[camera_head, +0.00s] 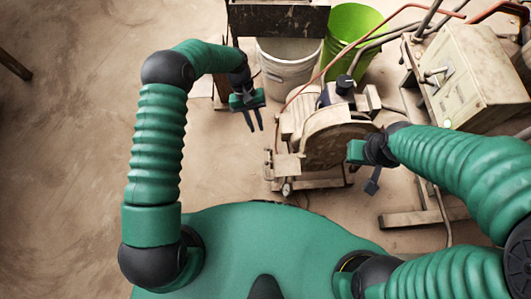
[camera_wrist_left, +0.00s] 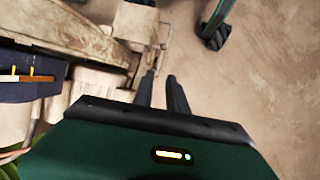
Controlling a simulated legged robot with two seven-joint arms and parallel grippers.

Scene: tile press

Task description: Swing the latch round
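No part is plainly marked as the latch. A small metal handle (camera_head: 434,73) sticks out from the front of a pale control box (camera_head: 478,75) at the upper right; I cannot tell if it is the latch. My left gripper (camera_head: 254,122) hangs left of the press machine (camera_head: 335,140), fingers pointing down with a narrow gap and nothing between them. The fingers (camera_wrist_left: 162,88) also show in the left wrist view, beside the machine's beam (camera_wrist_left: 75,33). My right gripper (camera_head: 371,183) is at the machine's right side, partly hidden by its own wrist; its fingers are unclear.
A white bucket (camera_head: 289,65) and a green bucket (camera_head: 352,27) stand behind the machine. A red hose (camera_head: 335,62) runs over it. A metal floor frame (camera_head: 408,219) lies to the right. The bare floor (camera_head: 60,150) at left is free.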

